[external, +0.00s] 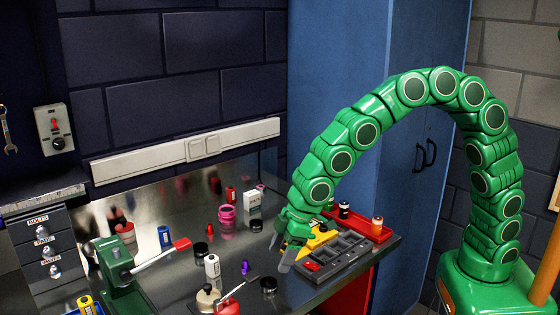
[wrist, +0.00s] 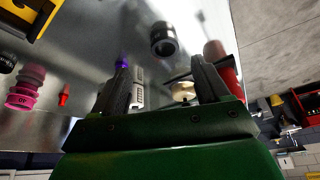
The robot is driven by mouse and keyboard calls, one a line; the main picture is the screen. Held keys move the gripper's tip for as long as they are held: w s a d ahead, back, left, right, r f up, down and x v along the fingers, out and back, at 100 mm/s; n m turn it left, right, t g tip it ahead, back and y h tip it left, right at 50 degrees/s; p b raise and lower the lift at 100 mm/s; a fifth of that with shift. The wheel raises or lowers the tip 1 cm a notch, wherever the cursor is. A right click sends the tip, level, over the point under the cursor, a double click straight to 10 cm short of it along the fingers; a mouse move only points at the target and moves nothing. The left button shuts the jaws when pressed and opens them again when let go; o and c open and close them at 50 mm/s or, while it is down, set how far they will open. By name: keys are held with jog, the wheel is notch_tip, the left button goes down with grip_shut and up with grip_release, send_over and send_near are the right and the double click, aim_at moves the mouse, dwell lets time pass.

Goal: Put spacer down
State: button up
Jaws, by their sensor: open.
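My gripper (external: 279,254) is open, low over the bench beside the grey compartment tray (external: 333,272). In the wrist view its two dark fingers are spread apart, and my gripper (wrist: 160,63) holds nothing I can see between them. A short black ring-like cylinder (wrist: 163,39) lies on the bench beyond the fingertips; a similar black piece (external: 268,285) stands left of the tray in the external view. I cannot tell for sure which piece is the spacer. A purple piece (external: 245,267) stands nearby; a purple bit (wrist: 122,63) shows by the left fingertip.
A yellow and black object (external: 318,239) is beside my gripper at the tray. A red bin (external: 382,233) with small bottles is behind it. The back middle of the bench is partly clear.

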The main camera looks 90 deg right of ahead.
aim_at(271, 278)
jog(key=shift+a+x, duration=0.2)
jog(key=shift+x, duration=1.65)
jog(key=shift+a+x, duration=0.2)
jog(key=shift+x, duration=1.65)
jog(key=c, duration=1.2)
jog(key=shift+r, duration=0.15)
